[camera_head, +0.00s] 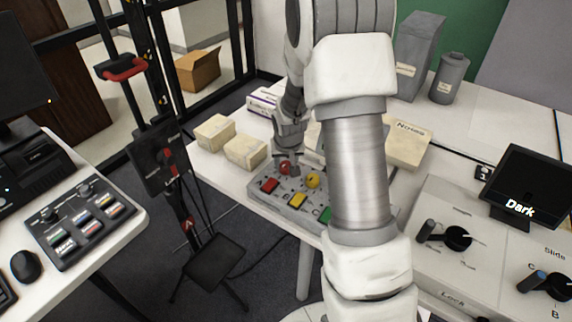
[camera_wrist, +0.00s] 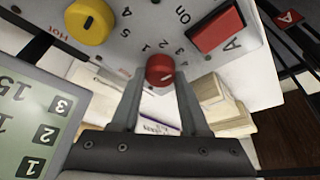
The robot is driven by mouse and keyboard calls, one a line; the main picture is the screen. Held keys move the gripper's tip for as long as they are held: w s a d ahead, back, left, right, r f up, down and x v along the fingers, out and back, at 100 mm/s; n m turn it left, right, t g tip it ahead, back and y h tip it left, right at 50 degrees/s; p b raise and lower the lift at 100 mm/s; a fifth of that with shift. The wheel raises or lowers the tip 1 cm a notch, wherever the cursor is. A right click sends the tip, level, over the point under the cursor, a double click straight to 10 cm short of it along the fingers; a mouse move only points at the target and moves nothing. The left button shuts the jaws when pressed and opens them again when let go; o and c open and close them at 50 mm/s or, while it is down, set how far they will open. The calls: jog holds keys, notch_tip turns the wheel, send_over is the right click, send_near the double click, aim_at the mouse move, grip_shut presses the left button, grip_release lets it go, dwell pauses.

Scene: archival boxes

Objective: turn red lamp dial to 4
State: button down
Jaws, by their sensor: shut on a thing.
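The red lamp dial (camera_head: 285,167) sits on the grey control panel (camera_head: 257,190), behind the red button (camera_head: 270,184). In the wrist view the red dial (camera_wrist: 160,70) has a white mark near its lower right and numbers printed around it. My gripper (camera_head: 290,158) is at the dial; in the wrist view its two fingers (camera_wrist: 160,88) reach to either side of the dial and are shut on it. I cannot tell for sure which number the mark points to.
A yellow dial (camera_head: 312,180) and yellow button (camera_head: 297,200) are close beside the red ones. Cream boxes (camera_head: 246,152) stand behind the panel at left. A small screen (camera_wrist: 40,120) is close at the wrist view's left. My arm hides the panel's right part.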

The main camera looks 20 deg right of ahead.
jog(key=shift+a+f+m+h+b, duration=0.15)
jog(key=shift+m+h+b, duration=0.15)
jog(key=shift+m+b, duration=0.3)
jog(key=shift+m+h+b, duration=0.3)
jog(key=shift+m+h, duration=0.1)
jog(key=shift+m, duration=0.7)
jog(key=shift+r+m+g+h+p, duration=0.2)
jog(key=shift+m+g+h+p, duration=0.35)
jog(key=shift+m, duration=1.05)
jog(key=shift+w+m, duration=0.1)
jog(key=shift+m, duration=0.2)
jog(key=shift+c, duration=2)
grip_release()
